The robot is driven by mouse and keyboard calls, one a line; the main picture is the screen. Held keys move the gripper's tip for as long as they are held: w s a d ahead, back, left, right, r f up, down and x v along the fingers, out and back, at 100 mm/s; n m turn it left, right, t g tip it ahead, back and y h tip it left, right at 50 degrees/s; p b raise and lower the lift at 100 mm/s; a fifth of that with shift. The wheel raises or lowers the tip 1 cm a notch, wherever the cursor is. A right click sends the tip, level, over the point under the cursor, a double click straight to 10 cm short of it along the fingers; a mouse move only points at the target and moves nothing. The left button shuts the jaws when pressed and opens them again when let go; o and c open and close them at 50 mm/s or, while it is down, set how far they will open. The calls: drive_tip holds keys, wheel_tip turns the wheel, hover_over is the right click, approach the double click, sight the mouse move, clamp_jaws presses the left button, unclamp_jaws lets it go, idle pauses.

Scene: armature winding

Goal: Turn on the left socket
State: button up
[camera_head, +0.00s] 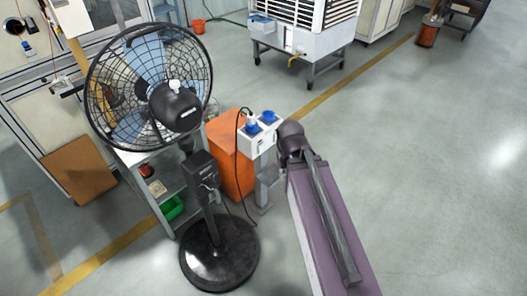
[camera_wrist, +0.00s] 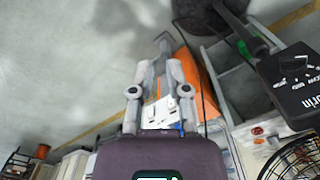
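A white socket box (camera_head: 256,136) with two blue round sockets stands on a grey post in the head view. The left socket (camera_head: 252,128) has a white plug with a black cable in it. The right socket (camera_head: 268,117) looks empty. In the wrist view the white box (camera_wrist: 158,113) shows through the gap between my finger linkages, partly hidden by them. My gripper (camera_wrist: 163,42) looks shut and empty, its fingers meeting at the tips. In the head view my purple arm is just right of the box and hides the gripper. Switch positions are too small to tell.
A black standing fan (camera_head: 180,110) is left of the box; its round base (camera_head: 220,255) is in front. An orange bin (camera_head: 228,155) stands behind the box. A shelf (camera_head: 140,158) holds a green tray (camera_head: 171,208). Open floor (camera_head: 440,150) lies to the right.

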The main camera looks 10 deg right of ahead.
sight(261, 149)
drive_tip(key=shift+w+f+m+b, duration=0.4)
drive_tip(key=shift+w+f, duration=0.1)
drive_tip(key=shift+w, duration=0.05)
clamp_jaws()
drive_tip(key=w+d+f+m+t+y+b, duration=0.2)
drive_tip(key=w+f+m+b, duration=0.6)
drive_tip(key=w+m, duration=0.5)
drive_tip(key=w+d+f+m+t+y+b, duration=0.2)
drive_tip(key=w+d+f+m+t+b, duration=0.1)
drive_tip(key=w+f+m+b, duration=0.6)
drive_tip(key=shift+w+d+m+t+b, duration=0.2)
drive_tip(key=shift+w+m+t+b, duration=0.4)
drive_tip(key=shift+w+m+b, duration=1.9)
drive_tip(key=shift+s+m+y+p, duration=0.2)
drive_tip(key=shift+m+y+p, duration=0.1)
drive_tip(key=shift+p, duration=0.25)
drive_tip(key=w+a+r+b+x, duration=0.1)
drive_tip(key=b+x, duration=0.7)
drive_tip(key=x, duration=0.4)
drive_tip(key=shift+w+a, duration=0.3)
drive_tip(key=shift+w, duration=0.25)
drive_tip(key=shift+r, duration=0.1)
